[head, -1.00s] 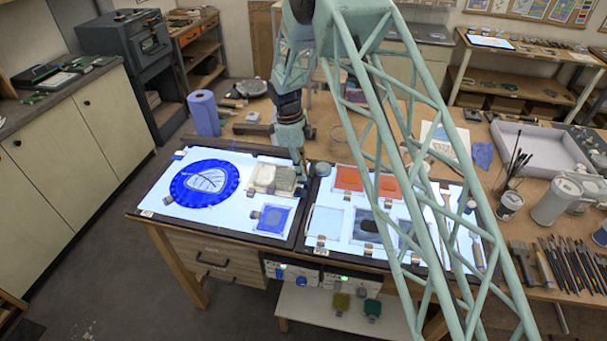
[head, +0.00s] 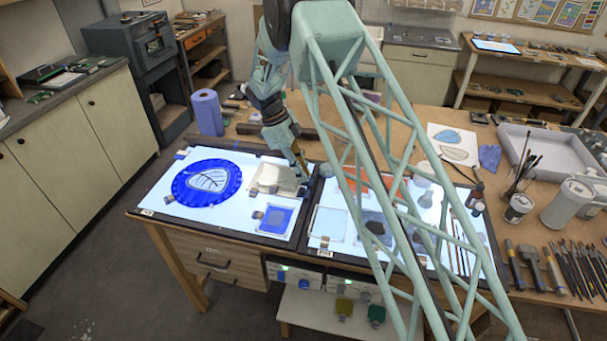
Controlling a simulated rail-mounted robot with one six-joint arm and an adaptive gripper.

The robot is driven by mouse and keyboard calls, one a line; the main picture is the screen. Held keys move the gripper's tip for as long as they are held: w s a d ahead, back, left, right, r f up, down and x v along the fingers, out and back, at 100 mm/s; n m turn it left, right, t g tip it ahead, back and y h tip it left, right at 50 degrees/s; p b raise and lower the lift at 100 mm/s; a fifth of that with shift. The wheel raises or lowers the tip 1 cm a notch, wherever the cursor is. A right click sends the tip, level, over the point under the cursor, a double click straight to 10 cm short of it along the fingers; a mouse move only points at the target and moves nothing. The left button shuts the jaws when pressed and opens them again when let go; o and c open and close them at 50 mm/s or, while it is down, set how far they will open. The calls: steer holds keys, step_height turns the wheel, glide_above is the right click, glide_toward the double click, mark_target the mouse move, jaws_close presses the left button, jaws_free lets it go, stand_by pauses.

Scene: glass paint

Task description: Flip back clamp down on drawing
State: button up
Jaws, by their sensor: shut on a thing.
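A round blue piece with a pale leaf drawing (head: 207,180) lies on the left light panel (head: 150,201). One small clamp (head: 180,154) sits at this panel's back left edge and another (head: 168,199) at its left front. A third clamp (head: 257,214) is beside a small blue square (head: 277,217). My gripper (head: 304,178) points down at the right side of the left panel, beside a pale dish (head: 270,178). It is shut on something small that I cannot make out. The fingertips are tiny and partly blend with the dark panel edge.
My lattice column crosses the right light panel and hides part of it. Orange squares (head: 353,181) lie there. A blue roll (head: 207,112) stands behind the left panel.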

steer(key=o, duration=0.6)
steer(key=shift+c, duration=0.2)
steer(key=shift+a+r, duration=0.1)
steer(key=shift+r, duration=0.05)
steer(key=v, duration=1.1)
steer(key=shift+r, duration=0.35)
